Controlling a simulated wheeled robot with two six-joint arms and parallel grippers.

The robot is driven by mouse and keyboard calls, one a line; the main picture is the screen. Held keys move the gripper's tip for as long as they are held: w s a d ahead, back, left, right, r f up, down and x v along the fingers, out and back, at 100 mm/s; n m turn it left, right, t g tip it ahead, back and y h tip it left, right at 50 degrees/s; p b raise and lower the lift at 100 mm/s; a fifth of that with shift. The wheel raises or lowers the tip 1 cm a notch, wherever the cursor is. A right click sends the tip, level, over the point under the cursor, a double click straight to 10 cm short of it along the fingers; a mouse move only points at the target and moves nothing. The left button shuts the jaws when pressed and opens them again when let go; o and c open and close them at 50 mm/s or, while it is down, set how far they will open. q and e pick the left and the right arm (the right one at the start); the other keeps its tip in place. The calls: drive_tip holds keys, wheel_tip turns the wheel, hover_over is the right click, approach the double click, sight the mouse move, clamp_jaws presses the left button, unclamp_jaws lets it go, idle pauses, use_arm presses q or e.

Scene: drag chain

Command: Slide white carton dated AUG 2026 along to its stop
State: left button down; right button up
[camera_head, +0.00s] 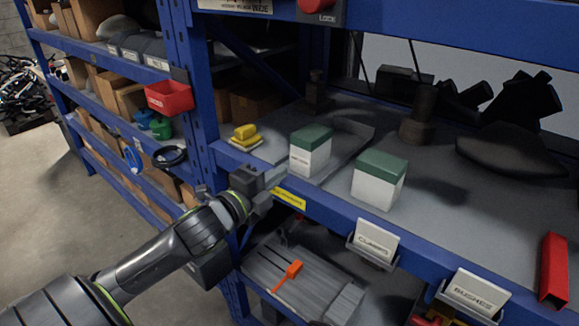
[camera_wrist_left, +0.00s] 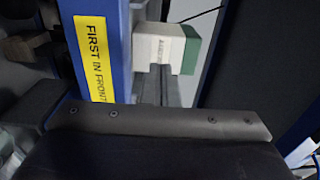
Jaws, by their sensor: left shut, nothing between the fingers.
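Two white cartons with green tops stand upright on the grey shelf. The left carton (camera_head: 309,158) is nearer my left gripper, and the right carton (camera_head: 377,189) stands apart from it. Their dates are too small to read in the head view. In the left wrist view one white and green carton (camera_wrist_left: 158,45) shows with small dark print that I cannot read. My left gripper (camera_head: 267,193) is shut and empty in front of the blue shelf edge, left of and below the left carton, not touching it. My right gripper is out of view.
A low grey rail (camera_head: 345,155) runs beside the left carton. A yellow "FIRST IN FRONT" label (camera_wrist_left: 94,58) is on the blue beam. A yellow object (camera_head: 245,132) lies left. Dark parts (camera_head: 515,125) stand behind right. A red box (camera_head: 553,270) is at far right.

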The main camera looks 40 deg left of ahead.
sight(298, 160)
use_arm(q)
drive_tip(key=shift+w+d+p, duration=0.2)
drive_tip(key=shift+w+p, duration=0.3)
drive_tip(key=shift+w, duration=1.7)
drive_tip(key=shift+w+b, duration=0.5)
drive_tip(key=shift+w, duration=0.5)
drive_tip(key=shift+w+d, duration=0.15)
drive_tip(key=shift+w, duration=0.55)
drive_tip(key=shift+s, duration=0.15)
